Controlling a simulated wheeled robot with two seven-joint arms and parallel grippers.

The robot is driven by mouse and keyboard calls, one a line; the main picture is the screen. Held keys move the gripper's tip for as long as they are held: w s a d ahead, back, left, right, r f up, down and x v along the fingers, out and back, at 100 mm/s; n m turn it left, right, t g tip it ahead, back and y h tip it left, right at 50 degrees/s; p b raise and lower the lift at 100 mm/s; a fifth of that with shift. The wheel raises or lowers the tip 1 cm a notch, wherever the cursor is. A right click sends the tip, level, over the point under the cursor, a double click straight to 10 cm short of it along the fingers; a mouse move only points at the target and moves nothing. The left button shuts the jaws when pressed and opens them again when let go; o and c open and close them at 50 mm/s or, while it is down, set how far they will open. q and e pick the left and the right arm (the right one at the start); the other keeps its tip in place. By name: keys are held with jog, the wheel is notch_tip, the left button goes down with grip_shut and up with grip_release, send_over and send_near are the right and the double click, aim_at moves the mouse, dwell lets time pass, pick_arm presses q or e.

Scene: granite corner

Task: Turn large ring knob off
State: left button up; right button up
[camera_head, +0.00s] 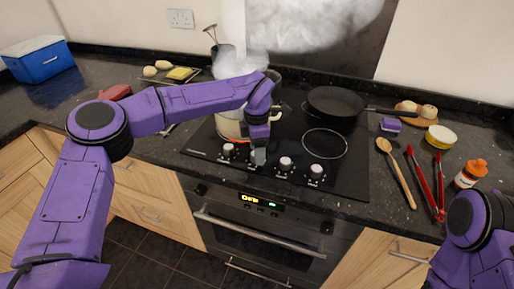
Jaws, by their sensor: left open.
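The black hob (345,178) has a row of silver knobs along its front edge. One knob (228,150) is left of my left gripper; two more, a middle one (286,164) and the rightmost (316,173), are to its right. My left gripper (258,157) points down at the hob's front edge, between the leftmost and middle knobs. It is open; its fingers hide what is directly beneath, and I cannot tell whether they touch a knob. A large ring marking (325,143) shows on the bare glass. My right gripper is out of view; only part of that arm shows at lower right.
A steaming pot (230,128) stands behind my left gripper. A black frying pan (335,102) sits at the back right. A wooden spoon (397,173), red tongs (421,182) and an orange-capped bottle (470,174) lie or stand right of the hob. The oven (265,235) is below.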

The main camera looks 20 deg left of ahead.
pick_arm(q)
jog(key=shift+s+f, duration=0.15)
jog(key=shift+s, duration=0.05)
jog(key=c, duration=1)
jog(key=shift+c, duration=0.2)
jog(key=shift+w, duration=0.1)
